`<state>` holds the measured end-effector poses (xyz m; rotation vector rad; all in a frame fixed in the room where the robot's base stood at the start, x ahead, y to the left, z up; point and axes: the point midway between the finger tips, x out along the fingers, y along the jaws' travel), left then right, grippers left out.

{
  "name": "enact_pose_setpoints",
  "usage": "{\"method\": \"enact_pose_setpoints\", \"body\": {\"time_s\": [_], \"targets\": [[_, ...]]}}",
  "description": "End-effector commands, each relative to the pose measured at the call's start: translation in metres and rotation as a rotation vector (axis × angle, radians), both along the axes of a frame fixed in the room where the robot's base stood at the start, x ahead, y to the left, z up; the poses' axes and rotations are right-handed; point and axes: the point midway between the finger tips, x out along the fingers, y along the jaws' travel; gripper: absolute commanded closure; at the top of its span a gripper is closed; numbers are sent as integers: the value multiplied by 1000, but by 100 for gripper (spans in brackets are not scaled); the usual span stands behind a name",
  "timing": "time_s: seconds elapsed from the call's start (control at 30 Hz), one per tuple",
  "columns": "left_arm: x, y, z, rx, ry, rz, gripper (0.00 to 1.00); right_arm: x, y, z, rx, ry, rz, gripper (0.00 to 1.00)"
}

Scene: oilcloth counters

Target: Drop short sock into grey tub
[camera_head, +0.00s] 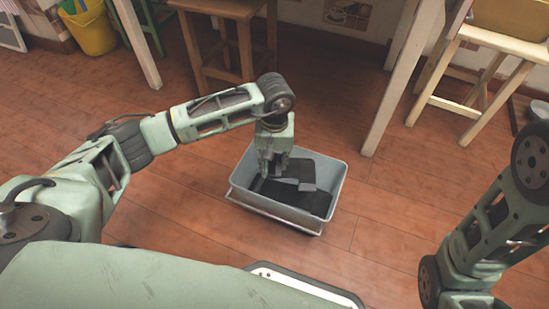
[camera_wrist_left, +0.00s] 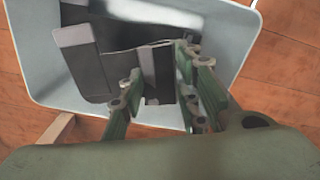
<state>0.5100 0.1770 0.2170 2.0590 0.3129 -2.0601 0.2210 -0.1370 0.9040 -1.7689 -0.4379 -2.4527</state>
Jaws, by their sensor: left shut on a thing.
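The grey tub (camera_head: 334,195) stands on the floor in the head view, and its pale wall also shows in the left wrist view (camera_wrist_left: 50,80). My left gripper (camera_head: 270,170) points down inside the tub's opening, at its left side. In the left wrist view its fingers (camera_wrist_left: 160,72) are shut on a dark sock with a grey band (camera_wrist_left: 147,68). Other dark pieces with grey parts (camera_head: 300,170) lie in the tub, one showing clearly in the left wrist view (camera_wrist_left: 85,65). I cannot tell whether the held sock touches them. My right gripper is out of view.
A wooden stool (camera_head: 245,45) stands behind the tub, and a pale stool (camera_head: 470,100) is at the upper right. A yellow bucket (camera_head: 90,30) is at the upper left. A white table leg (camera_head: 385,110) stands right of the tub. Wooden floor (camera_head: 180,205) around the tub is clear.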

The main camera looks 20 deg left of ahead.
Motion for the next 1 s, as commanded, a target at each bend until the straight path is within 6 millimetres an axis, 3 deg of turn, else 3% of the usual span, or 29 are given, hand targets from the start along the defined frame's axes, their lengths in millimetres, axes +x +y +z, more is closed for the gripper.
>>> {"method": "enact_pose_setpoints", "body": {"time_s": [0.27,0.3,0.53,0.87,1.0], "targets": [[0,0,-1,-1,0,0,94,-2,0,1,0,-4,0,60],[0,0,-1,-1,0,0,68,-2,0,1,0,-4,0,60],[0,0,-1,0,0,0,48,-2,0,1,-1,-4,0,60],[0,0,1,-1,-1,0,48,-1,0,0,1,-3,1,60],[2,1,16,0,-4,2,48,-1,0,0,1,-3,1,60]]}}
